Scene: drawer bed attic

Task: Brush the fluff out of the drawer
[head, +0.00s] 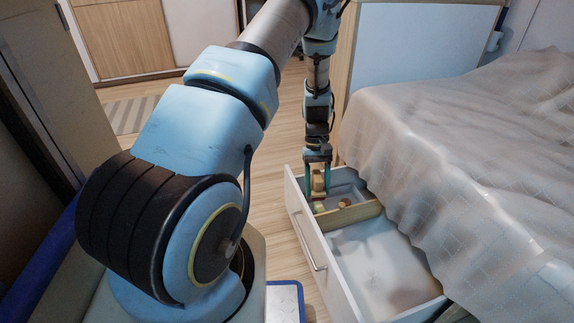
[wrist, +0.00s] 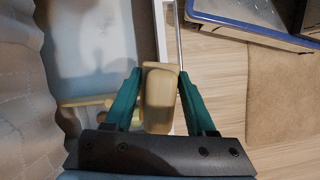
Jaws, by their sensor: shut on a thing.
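My gripper (head: 317,168) points down over the far compartment of the open drawer (head: 297,209). It is shut on a light wooden block-like piece, probably the brush (head: 318,184), whose lower end is hard to make out. In the wrist view the brush (wrist: 159,100) sits between the teal fingers of my gripper (wrist: 160,76), near the drawer's front wall. A wooden divider (head: 350,220) splits the drawer. The near compartment (head: 385,255) has a pale floor with greyish-brown patches; I cannot tell whether these are fluff or shadow.
A yellow-green round item (head: 319,208) and a small brown item (head: 344,203) lie in the far compartment. The bed with its draped cover (head: 470,150) overhangs the drawer's right side. A blue-edged tray (head: 285,298) is on the floor left of the drawer. Wooden floor (head: 270,190) is open there.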

